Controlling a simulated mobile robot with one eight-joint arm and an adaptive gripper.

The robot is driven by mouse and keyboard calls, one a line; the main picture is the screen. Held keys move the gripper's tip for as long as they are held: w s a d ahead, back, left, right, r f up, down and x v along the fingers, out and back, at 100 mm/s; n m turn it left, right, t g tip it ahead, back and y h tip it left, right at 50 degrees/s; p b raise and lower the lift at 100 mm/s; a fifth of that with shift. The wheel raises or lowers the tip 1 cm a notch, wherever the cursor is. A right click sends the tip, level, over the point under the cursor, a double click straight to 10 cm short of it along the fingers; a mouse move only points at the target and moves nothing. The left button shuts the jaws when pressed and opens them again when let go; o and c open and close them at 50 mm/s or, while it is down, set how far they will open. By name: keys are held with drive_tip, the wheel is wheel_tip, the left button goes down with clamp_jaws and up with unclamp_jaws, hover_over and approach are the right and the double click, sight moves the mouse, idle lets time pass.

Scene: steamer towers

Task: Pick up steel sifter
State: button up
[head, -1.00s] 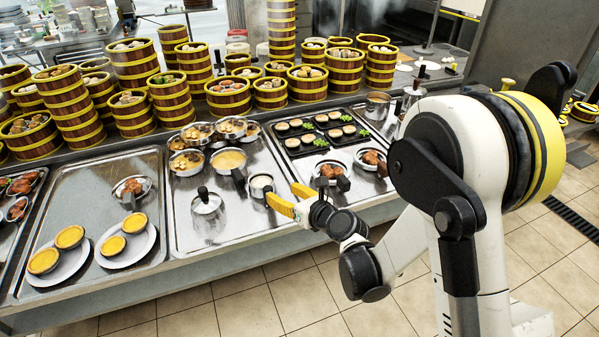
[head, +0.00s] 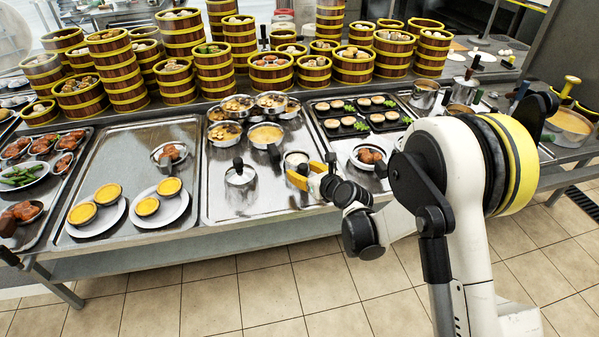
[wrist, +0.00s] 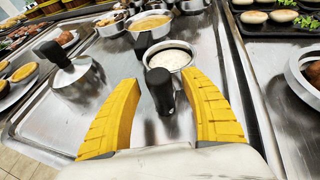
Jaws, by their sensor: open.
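A small round steel vessel (wrist: 170,58) with white contents and a black handle is the likeliest steel sifter, though I cannot make out a mesh. It shows in the head view (head: 294,159) on the middle steel tray. My gripper (wrist: 160,78) is open, its two yellow fingers on either side of the upright black handle (wrist: 160,92). No contact with the handle is visible. In the head view my gripper (head: 313,170) is low over the tray, at the vessel's near right side, partly hiding it.
A steel piece with a black knob (wrist: 68,68) stands to the left. A pan of yellow food (wrist: 150,25) is just behind. Black plates of buns (head: 358,115) and a meat bowl (head: 370,156) lie to the right. Steamer towers (head: 215,75) line the back.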

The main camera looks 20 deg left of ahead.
clamp_jaws()
drive_tip(key=shift+r, duration=0.1)
drive_tip(key=shift+r, duration=0.1)
drive_tip(key=shift+r+p, duration=0.25)
drive_tip(key=shift+p, duration=0.05)
wheel_tip(320, 180, up, 4)
drive_tip(key=shift+d+r+p, duration=0.1)
drive_tip(key=shift+d+p, duration=0.05)
drive_tip(key=shift+p, duration=0.9)
drive_tip(key=d+r+p, duration=0.1)
drive_tip(key=d+r, duration=0.2)
drive_tip(key=d, duration=0.2)
drive_tip(key=s+d+r+p, duration=0.1)
drive_tip(key=d+r+p, duration=0.1)
drive_tip(key=d, duration=0.4)
drive_tip(key=shift+s+d+r, duration=0.15)
drive_tip(key=shift+d+r, duration=0.05)
drive_tip(key=shift+r, duration=0.3)
